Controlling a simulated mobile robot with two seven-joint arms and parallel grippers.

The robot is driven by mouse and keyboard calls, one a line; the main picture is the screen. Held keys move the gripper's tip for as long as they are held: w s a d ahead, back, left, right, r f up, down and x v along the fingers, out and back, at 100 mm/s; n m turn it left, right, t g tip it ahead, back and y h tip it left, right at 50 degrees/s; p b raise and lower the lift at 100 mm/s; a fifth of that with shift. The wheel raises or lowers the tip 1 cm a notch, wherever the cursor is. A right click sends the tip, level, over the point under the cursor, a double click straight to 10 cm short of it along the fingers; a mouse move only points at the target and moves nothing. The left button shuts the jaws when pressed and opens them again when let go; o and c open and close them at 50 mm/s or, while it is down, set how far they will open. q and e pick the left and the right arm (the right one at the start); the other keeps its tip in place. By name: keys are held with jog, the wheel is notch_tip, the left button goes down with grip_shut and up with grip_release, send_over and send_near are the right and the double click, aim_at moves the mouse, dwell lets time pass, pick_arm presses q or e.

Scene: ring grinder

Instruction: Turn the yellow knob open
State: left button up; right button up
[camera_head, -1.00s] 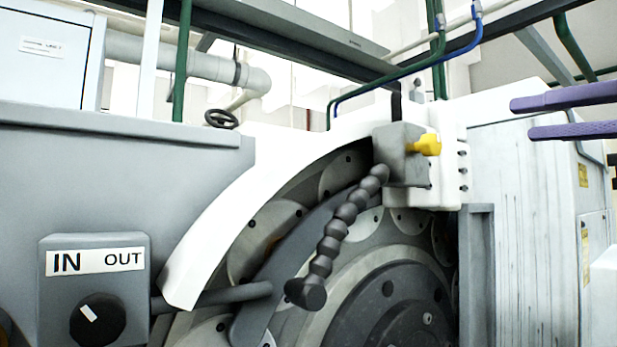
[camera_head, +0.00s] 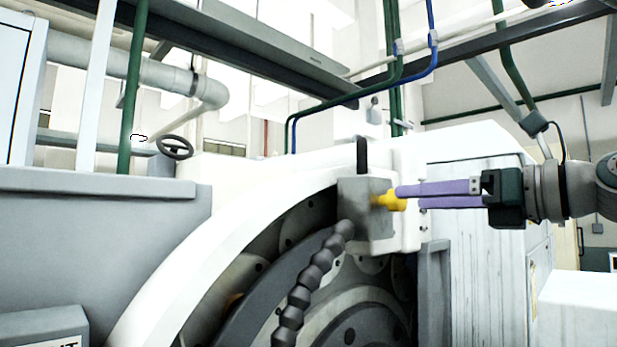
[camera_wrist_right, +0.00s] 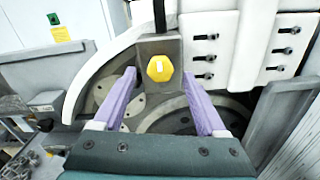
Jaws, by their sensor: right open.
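The yellow knob (camera_head: 391,201) sticks out from the right side of a grey block (camera_head: 366,222) above the grinder wheel. In the right wrist view the knob (camera_wrist_right: 160,68) shows face-on with a pale bar on its face. My right gripper (camera_head: 408,195) reaches in from the right with its purple fingers pointing at the knob. In the right wrist view its fingers (camera_wrist_right: 158,82) are spread, with the knob between and slightly beyond their tips. I cannot tell whether either finger touches it. My left gripper is not in view.
A black segmented hose (camera_head: 309,280) hangs from the grey block. A white curved guard (camera_head: 225,235) runs over the wheel. A white bolted bracket (camera_head: 408,230) stands just behind the knob. Green and blue pipes (camera_head: 395,70) run above.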

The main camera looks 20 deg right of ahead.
aim_at(389, 201)
jog(key=shift+p+x, duration=0.5)
jog(key=shift+x, duration=0.65)
jog(key=shift+f, duration=0.1)
jog(key=shift+c, duration=0.3)
grip_shut()
